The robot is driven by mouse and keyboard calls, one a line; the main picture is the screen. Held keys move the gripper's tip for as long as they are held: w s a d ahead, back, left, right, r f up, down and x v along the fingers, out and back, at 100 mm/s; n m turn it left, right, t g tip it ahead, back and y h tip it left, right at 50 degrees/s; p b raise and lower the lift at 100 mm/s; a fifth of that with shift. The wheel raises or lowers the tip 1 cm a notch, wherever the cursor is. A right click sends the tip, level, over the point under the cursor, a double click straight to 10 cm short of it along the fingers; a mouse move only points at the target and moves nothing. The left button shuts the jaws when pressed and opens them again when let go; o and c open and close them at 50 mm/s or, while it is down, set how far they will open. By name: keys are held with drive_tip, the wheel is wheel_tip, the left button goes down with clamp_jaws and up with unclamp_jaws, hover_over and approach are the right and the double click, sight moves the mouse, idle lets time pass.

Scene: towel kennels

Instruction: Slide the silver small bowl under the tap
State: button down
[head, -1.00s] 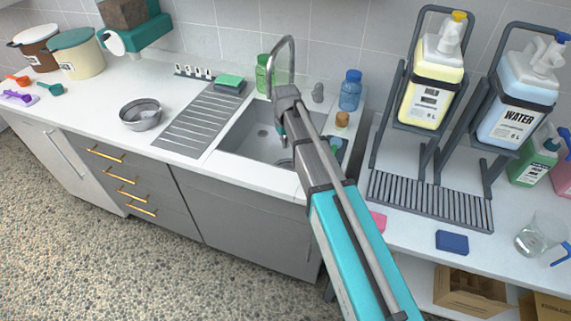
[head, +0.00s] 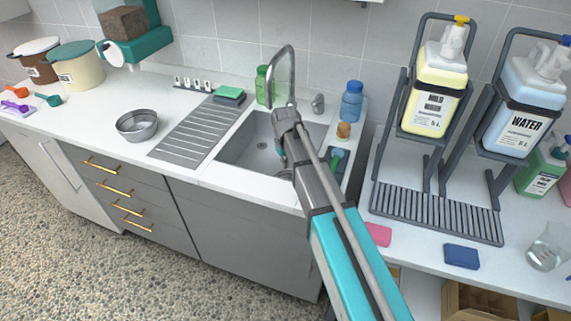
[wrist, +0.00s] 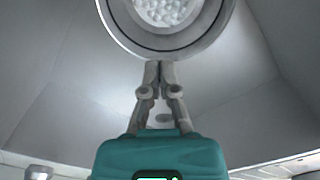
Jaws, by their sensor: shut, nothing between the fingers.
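A round silver bowl (wrist: 168,22) with white, bumpy contents is at the top of the wrist view, cut off by the frame edge. It lies in the sink, hidden behind my arm in the head view. My gripper (wrist: 160,66) is shut and empty, its fingertips at the bowl's near rim; I cannot tell whether they touch. The head view shows my gripper (head: 281,160) pointing down into the sink (head: 236,150). The tap (head: 293,72) arches above from the sink's back edge, its outlet partly behind my arm. Another silver bowl (head: 137,124) stands on the counter left of the drainboard.
The ribbed drainboard (head: 190,135) is clear except for a green sponge (head: 230,93) behind it. A green bottle (head: 262,85), a blue bottle (head: 352,100) and a cork-coloured item (head: 344,131) stand around the sink. A rack with large jugs (head: 440,80) is at right.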

sight(285, 174)
drive_tip(key=shift+f+b, duration=2.4)
drive_tip(key=shift+f, duration=0.25)
drive_tip(key=shift+w+a, duration=0.45)
drive_tip(key=shift+w, duration=0.45)
drive_tip(key=shift+w+a, duration=0.45)
drive_tip(key=shift+w, duration=0.4)
drive_tip(key=shift+r, duration=0.15)
wheel_tip(285, 174, up, 10)
drive_tip(key=p, duration=1)
